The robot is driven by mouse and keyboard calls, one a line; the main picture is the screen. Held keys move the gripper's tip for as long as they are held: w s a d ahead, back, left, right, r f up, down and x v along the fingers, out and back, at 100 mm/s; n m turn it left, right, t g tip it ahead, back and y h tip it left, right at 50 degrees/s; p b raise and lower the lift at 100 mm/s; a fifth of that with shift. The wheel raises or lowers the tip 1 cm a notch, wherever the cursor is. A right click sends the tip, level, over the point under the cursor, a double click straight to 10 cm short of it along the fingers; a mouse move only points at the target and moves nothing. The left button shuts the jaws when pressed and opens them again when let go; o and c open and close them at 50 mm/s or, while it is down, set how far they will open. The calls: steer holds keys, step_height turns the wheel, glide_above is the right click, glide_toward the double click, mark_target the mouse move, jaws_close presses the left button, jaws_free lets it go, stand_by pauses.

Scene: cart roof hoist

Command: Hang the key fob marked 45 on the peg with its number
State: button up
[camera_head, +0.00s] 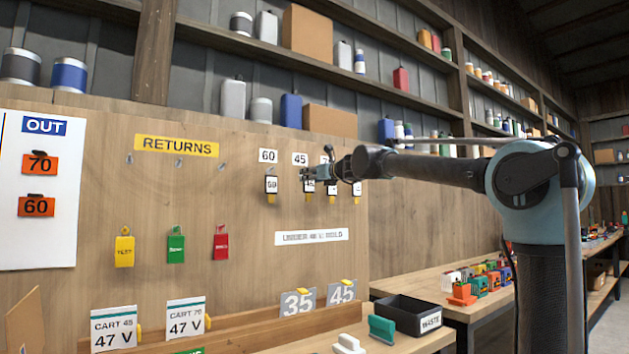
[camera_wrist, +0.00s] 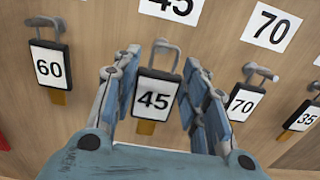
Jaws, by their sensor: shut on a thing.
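The key fob marked 45 (camera_wrist: 154,98) is a black-edged white tag with a wire loop at its top and a yellow-brown end below. It hangs upright between the two fingers of my gripper (camera_wrist: 157,92), which is shut on it. The loop's top meets the peg (camera_wrist: 164,44) below the 45 label (camera_wrist: 168,8). I cannot tell whether the loop is around the peg or only in front of it. In the head view my gripper (camera_head: 308,176) is at the board, below the 45 label (camera_head: 300,159), and partly hides the fob.
Fobs 60 (camera_wrist: 48,66), 70 (camera_wrist: 241,103) and 35 (camera_wrist: 304,116) hang on pegs close to either side. Yellow, green and red tags hang under the RETURNS sign (camera_head: 177,146). A black tray (camera_head: 408,315) stands on the bench below.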

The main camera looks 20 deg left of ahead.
steer(key=shift+f+x, duration=0.15)
steer(key=shift+x, duration=0.75)
steer(key=shift+f+x, duration=0.1)
steer(key=shift+x, duration=0.85)
steer(key=o, duration=1.3)
steer(key=shift+c, duration=0.2)
